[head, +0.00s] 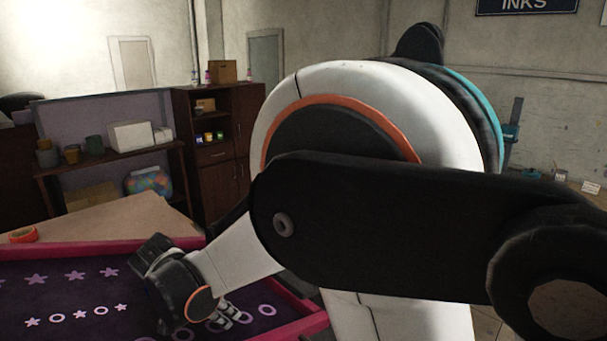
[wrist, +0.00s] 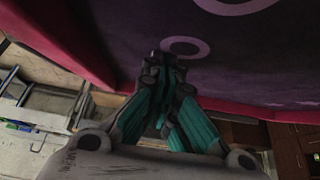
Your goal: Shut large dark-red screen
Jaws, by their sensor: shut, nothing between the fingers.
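The large dark-red screen (head: 105,249) is at the lower left of the head view. Its bright crimson frame surrounds a dark purple sheet with pale stars and rings. In the wrist view its frame (wrist: 82,50) runs along the left, and the dark sheet fills the top. I cannot tell how far the screen is tilted. My gripper (head: 222,318) is over the right part of the screen, partly hidden by my wrist. In the wrist view my gripper (wrist: 163,62) is shut and empty, its tips close to a ring on the sheet. I cannot tell if they touch it.
A tan board (head: 115,222) lies behind the screen, with an orange tape roll (head: 23,235) at its left. A shelf with pots (head: 94,145) and a brown cabinet (head: 240,150) stand farther back. My own arm hides the middle and right.

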